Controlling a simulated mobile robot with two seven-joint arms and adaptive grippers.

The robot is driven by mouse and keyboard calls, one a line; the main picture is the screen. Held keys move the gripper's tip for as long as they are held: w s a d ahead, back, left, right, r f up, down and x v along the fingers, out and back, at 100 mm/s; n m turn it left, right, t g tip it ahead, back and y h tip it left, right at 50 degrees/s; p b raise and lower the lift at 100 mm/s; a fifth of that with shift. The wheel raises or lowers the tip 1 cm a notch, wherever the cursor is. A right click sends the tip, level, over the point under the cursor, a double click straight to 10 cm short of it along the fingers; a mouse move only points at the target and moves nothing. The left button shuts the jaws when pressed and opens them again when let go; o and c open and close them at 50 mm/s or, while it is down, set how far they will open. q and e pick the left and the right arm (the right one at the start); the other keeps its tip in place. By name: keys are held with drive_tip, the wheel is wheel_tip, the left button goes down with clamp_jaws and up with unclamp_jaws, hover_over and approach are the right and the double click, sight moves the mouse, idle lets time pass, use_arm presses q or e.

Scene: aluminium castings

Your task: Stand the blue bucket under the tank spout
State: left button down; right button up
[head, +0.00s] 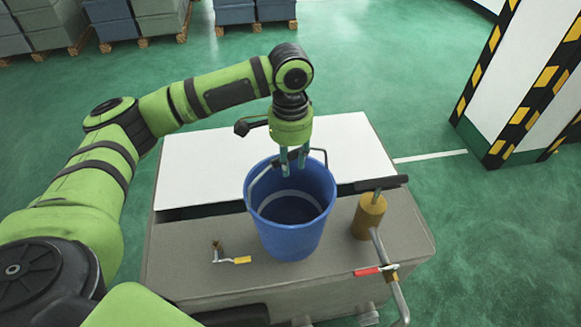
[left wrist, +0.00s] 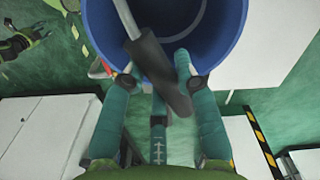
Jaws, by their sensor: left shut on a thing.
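The blue bucket (head: 290,237) is upright and open at the top, and looks empty. In the head view it appears over the grey top of the tank-like box (head: 190,245); I cannot tell whether it touches it. My left gripper (head: 291,160) is shut on the bucket's handle, at the bucket's far rim. In the left wrist view the handle's dark grip (left wrist: 162,75) lies between the fingers, with the blue bucket wall (left wrist: 225,30) beyond. A bent metal pipe (head: 385,253) with a red lever, perhaps the spout, is right of the bucket.
A brass cylinder (head: 369,217) with a dark T-handle stands close right of the bucket. A small yellow-handled valve (head: 232,259) is at its left. A white panel (head: 350,140) lies behind. A striped pillar (head: 505,85) is at far right; green floor between is clear.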

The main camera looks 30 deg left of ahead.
use_arm(q)
drive_tip(key=shift+w, duration=0.2)
drive_tip(key=shift+f+p, duration=0.6)
drive_tip(key=shift+f, duration=1.45)
drive_tip(key=c, duration=1.3)
unclamp_jaws()
drive_tip(key=shift+s+f, duration=0.1)
drive_tip(key=shift+f, duration=0.05)
drive_tip(key=shift+c, duration=0.2)
drive_tip(key=o, duration=0.4)
